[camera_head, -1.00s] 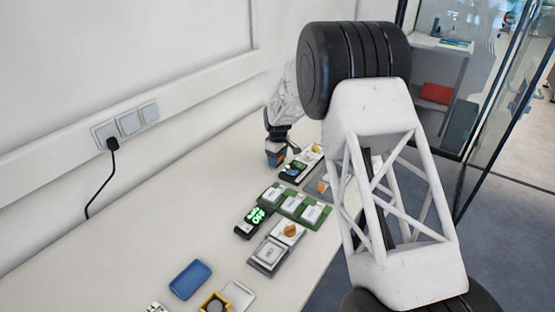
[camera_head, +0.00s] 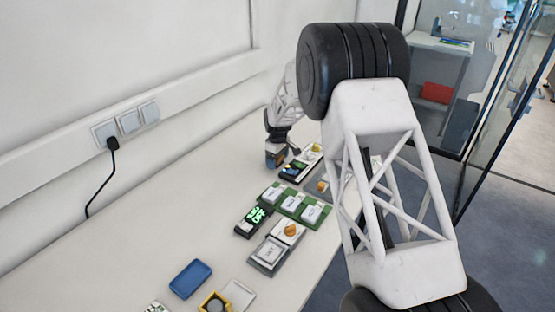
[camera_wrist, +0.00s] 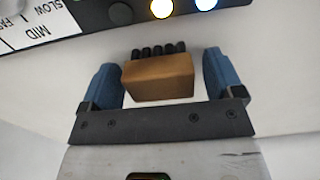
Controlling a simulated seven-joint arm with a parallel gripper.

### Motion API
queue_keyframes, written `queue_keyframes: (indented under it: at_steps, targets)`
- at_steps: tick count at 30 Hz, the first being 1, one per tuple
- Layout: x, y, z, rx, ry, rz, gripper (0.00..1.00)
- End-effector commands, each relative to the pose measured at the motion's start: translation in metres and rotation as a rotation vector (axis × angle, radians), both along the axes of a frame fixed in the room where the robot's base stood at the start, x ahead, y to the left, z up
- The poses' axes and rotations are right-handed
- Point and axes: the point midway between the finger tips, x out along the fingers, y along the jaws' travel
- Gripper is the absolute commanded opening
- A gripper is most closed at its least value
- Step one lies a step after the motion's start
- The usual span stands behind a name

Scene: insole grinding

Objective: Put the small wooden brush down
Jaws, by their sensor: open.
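The small wooden brush (camera_wrist: 158,78) is a brown block with a row of black bristles along its far edge in the wrist view. It sits between the two blue fingers of my gripper (camera_wrist: 163,80). A gap shows on each side of the block, wider on the right, so the fingers are open around it. The bristles' contact with the table is not clear. In the head view my gripper (camera_head: 275,158) is low over the far part of the table, and the brush cannot be made out clearly there.
A control panel (camera_wrist: 120,14) with speed labels and lit buttons lies just beyond the brush. Green trays (camera_head: 290,203), a green-lit display (camera_head: 254,217) and a blue tray (camera_head: 190,279) stand nearer on the white table (camera_head: 130,240). The table's left side is clear.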

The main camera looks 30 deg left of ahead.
Motion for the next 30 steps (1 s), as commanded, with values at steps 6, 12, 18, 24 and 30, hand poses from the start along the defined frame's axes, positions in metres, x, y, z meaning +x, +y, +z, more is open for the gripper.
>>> queue_keyframes:
  at_steps: [6,12,18,24,30]
  targets:
    - [0.0,0.0,0.011,0.001,-0.001,0.0,0.87]
    - [0.0,0.0,0.033,0.002,-0.002,0.0,0.87]
    - [0.0,0.0,0.065,0.001,-0.001,0.0,0.87]
    - [0.0,0.0,0.096,0.001,-0.001,0.0,0.87]
    - [0.0,0.0,0.115,0.001,-0.001,0.0,0.87]
